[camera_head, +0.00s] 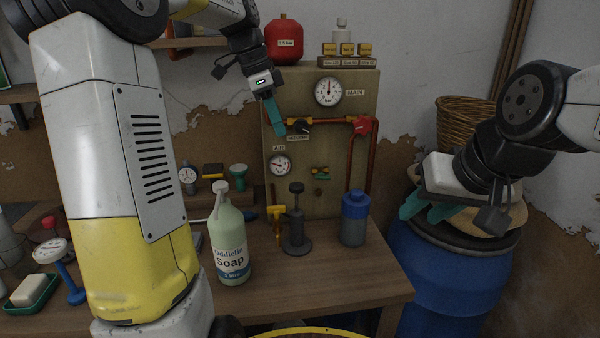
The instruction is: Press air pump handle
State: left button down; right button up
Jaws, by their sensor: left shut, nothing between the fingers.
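The air pump (295,235) is a dark grey upright cylinder on a round base, standing on the wooden table in front of the panel. Its knob-like handle (296,187) sits on top of a thin rod, raised above the body. My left gripper (280,130) is shut and empty, its teal fingers pointing down. In the picture it is above and slightly left of the handle, apart from it, in front of the panel's upper pipe. My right gripper (428,212) is open and empty, well to the right over the blue barrel.
The panel (350,92) carries gauges, copper pipes and a red valve (362,125). A soap bottle (231,245) stands left of the pump, a blue-capped container (354,220) right of it. A yellow tap-like part (276,212) is close by. The blue barrel (450,285) stands right of the table.

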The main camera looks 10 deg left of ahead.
pick_arm(q)
send_over(293, 191)
jog(key=w, duration=0.2)
jog(key=f, duration=1.2)
jog(key=shift+s+a+f, duration=0.15)
jog(key=shift+s+a, duration=0.05)
jog(key=shift+f, duration=0.65)
jog(key=shift+f, duration=2.6)
